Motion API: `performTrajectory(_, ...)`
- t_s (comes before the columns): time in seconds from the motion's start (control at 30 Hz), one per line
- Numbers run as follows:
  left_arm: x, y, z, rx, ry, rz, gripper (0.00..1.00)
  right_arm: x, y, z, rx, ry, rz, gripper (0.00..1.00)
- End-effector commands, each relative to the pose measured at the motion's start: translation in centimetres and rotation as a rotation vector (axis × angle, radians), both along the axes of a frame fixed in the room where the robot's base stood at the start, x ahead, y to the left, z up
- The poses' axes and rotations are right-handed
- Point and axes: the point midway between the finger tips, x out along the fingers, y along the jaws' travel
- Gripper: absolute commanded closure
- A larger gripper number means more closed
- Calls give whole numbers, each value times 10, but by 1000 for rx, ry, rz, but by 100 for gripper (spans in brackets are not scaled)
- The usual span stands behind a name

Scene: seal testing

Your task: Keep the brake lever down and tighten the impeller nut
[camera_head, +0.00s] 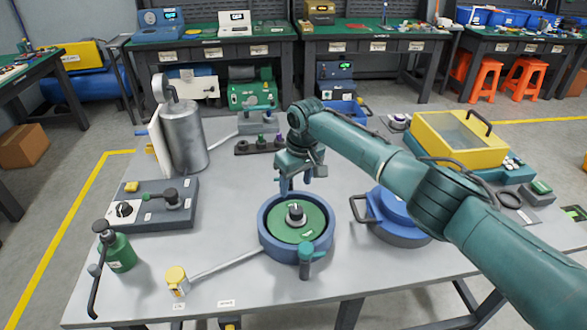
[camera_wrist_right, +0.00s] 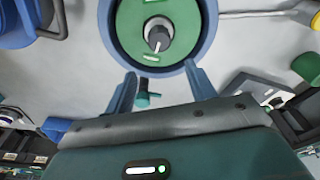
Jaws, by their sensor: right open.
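A blue round housing (camera_head: 265,240) with a green disc (camera_head: 282,222) stands at the table's middle front. The impeller nut (camera_head: 296,214) sits on a pale hub at the disc's centre; it also shows in the right wrist view (camera_wrist_right: 158,36). A teal-topped upright lever (camera_head: 306,254) stands at the housing's front rim; I cannot tell whether it is the brake lever. My right gripper (camera_head: 296,186) is open above the housing's back edge, clear of the nut. In the wrist view, a small green piece (camera_wrist_right: 147,97) shows between the fingers, apart from them. My left gripper is out of view.
A blue pot (camera_head: 400,225) stands close on the right. A socket rack (camera_head: 258,146), control box (camera_head: 155,212) and green bottle (camera_head: 118,254) are around. Bare table lies between box and housing.

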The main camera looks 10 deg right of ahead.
Motion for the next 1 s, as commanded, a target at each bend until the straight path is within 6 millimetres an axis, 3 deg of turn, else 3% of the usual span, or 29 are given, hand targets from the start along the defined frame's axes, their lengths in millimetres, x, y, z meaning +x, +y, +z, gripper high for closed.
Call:
performTrajectory(0.37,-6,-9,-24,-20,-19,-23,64,0,0,-37,-1,0,0,45)
performTrajectory(0.53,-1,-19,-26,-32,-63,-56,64,0,0,-57,-1,0,0,45)
performTrajectory(0.7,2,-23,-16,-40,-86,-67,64,-1,0,-72,1,3,-1,45)
performTrajectory(1.0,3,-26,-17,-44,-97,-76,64,-1,0,-89,1,1,-1,45)
